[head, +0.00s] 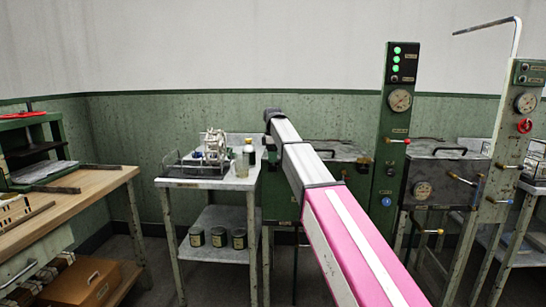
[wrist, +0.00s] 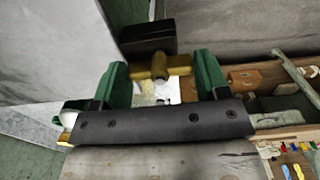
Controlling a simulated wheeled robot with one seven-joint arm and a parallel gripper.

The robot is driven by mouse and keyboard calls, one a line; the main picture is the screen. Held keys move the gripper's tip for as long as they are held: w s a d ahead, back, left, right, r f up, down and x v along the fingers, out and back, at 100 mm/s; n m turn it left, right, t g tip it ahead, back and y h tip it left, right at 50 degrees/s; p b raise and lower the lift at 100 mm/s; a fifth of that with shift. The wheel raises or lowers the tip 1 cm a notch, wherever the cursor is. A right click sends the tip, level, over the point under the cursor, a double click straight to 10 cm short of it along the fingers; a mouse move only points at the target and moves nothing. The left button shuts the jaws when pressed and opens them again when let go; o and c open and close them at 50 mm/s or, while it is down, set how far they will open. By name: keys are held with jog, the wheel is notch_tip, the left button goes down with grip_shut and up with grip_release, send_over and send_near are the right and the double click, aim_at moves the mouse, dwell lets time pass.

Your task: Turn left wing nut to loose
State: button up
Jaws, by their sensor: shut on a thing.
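A brass wing nut (wrist: 159,69) sits just below a dark block (wrist: 148,37) in the wrist view. My gripper (wrist: 162,66) has its two green fingers on either side of the nut's wings and is shut on it. The wings lie roughly level across the gap between the fingers. No second wing nut shows clearly, so I cannot tell from the picture which side this one is on. In the head view my arm reaches away to the back wall, and my gripper and the nut are hidden there.
A metal side table (head: 178,183) holds a small white device (head: 215,146) and a bottle (head: 249,158), with several jars below. A wooden bench (head: 100,180) stands left. Green posts with gauges (head: 400,100) and covered basins (head: 440,177) stand close on the right of my arm.

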jog(key=o, duration=0.9)
jog(key=shift+o, duration=0.2)
notch_tip(320, 180, up, 11)
jog(key=shift+f, duration=0.1)
